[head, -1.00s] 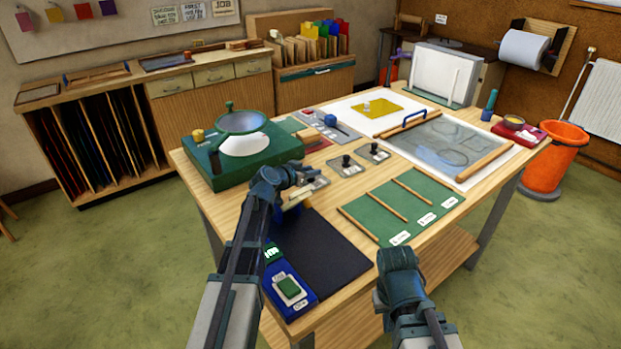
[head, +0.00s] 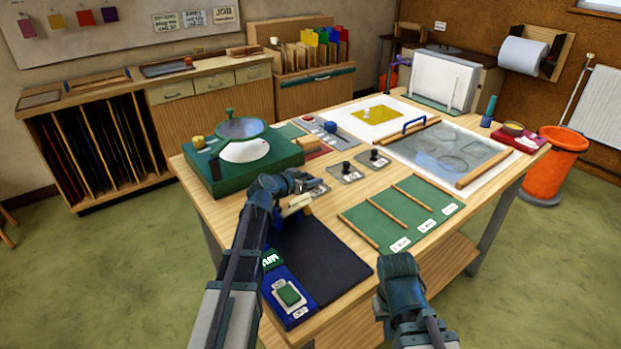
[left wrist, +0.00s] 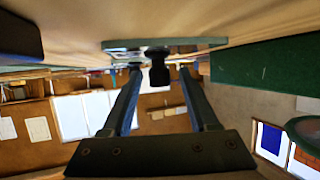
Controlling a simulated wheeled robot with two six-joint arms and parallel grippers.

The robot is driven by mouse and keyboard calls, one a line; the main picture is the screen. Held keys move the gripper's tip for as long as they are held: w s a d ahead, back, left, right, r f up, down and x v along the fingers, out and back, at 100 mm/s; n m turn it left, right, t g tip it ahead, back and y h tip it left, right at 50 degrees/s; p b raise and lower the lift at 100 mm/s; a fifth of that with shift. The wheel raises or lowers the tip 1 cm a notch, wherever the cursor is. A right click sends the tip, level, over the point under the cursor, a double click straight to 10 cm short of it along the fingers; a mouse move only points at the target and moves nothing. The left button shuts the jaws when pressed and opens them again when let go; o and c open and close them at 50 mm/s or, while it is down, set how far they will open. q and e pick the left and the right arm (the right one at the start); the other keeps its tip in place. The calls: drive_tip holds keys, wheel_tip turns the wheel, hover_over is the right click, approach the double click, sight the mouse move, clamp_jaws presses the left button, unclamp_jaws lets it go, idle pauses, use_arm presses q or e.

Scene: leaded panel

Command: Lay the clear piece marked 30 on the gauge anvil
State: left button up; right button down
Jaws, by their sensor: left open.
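Several flat pale pieces with black knobs lie in a row on the table; two show fully, the middle piece (head: 346,174) and the far piece (head: 375,160). A third piece (head: 318,189) is partly behind my left gripper (head: 300,188). Their marks are too small to read. In the left wrist view a black knob (left wrist: 158,70) on a glassy-edged plate (left wrist: 185,43) stands between the fingertips of my open left gripper (left wrist: 160,72). A blue device (head: 289,297), seemingly the gauge, has a green pad in a white frame. My right gripper (head: 398,268) hangs at the front edge; its fingers are hidden.
A dark mat (head: 320,265) lies beside the blue device. A green board (head: 405,212) with wooden strips is to the right. A green magnifier stand (head: 205,172) is behind left. A glass sheet (head: 445,147) with wooden bars lies at back right.

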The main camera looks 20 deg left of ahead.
use_arm(q)
drive_tip(key=p+v, duration=0.4)
drive_tip(key=v, duration=0.7)
drive_tip(key=shift+s+r, duration=0.35)
drive_tip(key=shift+o, duration=0.3)
drive_tip(key=shift+s+a+r+p, duration=0.15)
drive_tip(key=shift+s+a+p, duration=0.1)
drive_tip(key=shift+s+p, duration=0.25)
drive_tip(key=shift+s, duration=0.1)
